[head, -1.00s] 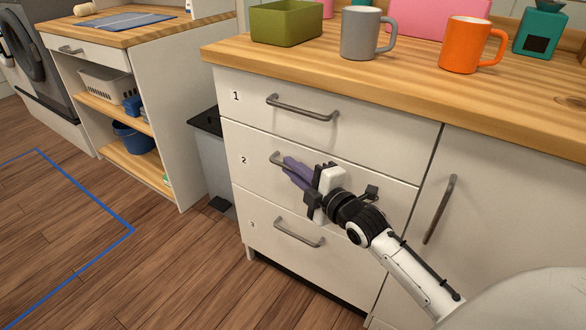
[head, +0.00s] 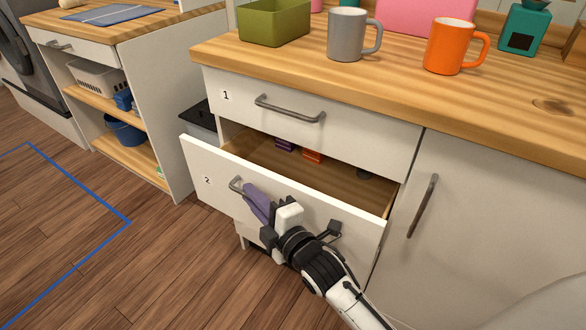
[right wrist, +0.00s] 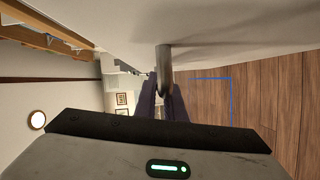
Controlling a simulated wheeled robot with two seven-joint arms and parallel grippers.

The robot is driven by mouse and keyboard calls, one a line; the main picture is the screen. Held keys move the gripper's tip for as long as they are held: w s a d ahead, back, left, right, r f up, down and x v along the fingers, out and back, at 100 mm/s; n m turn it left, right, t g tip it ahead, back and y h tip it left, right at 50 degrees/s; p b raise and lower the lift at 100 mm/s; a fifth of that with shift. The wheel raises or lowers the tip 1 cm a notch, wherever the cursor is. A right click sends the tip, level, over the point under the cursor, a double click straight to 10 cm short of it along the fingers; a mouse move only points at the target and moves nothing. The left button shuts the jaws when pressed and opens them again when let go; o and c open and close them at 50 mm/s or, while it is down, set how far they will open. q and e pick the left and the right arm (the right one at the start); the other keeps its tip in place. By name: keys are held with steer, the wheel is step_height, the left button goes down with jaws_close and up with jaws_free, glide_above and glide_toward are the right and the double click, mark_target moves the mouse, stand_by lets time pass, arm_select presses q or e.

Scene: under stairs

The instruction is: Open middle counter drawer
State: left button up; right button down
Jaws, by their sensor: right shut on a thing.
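The middle counter drawer (head: 215,181), marked 2, stands partly open, pulled out from the white cabinet. In the right wrist view the handle (right wrist: 163,70) runs between the two fingers, against the white drawer front. The top drawer (head: 330,132), marked 1, is closed. The bottom drawer is mostly hidden behind the open one and my arm. My left gripper is not in view.
The wooden counter top (head: 400,85) holds a green bin (head: 273,25), a grey mug (head: 346,36) and an orange mug (head: 451,48). A cabinet door (head: 480,220) is closed at right. A grey bin (head: 200,116) stands left of the drawers. Floor at the front left is clear.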

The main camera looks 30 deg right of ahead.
steer(key=shift+s+a+f, duration=0.15)
steer(key=shift+s+a, duration=0.5)
steer(key=shift+a, duration=0.3)
steer(key=c, duration=1.8)
jaws_free()
steer(key=shift+c, duration=0.2)
steer(key=s+d+r+p, duration=0.1)
steer(key=s+d+p, duration=0.1)
steer(key=s, duration=0.8)
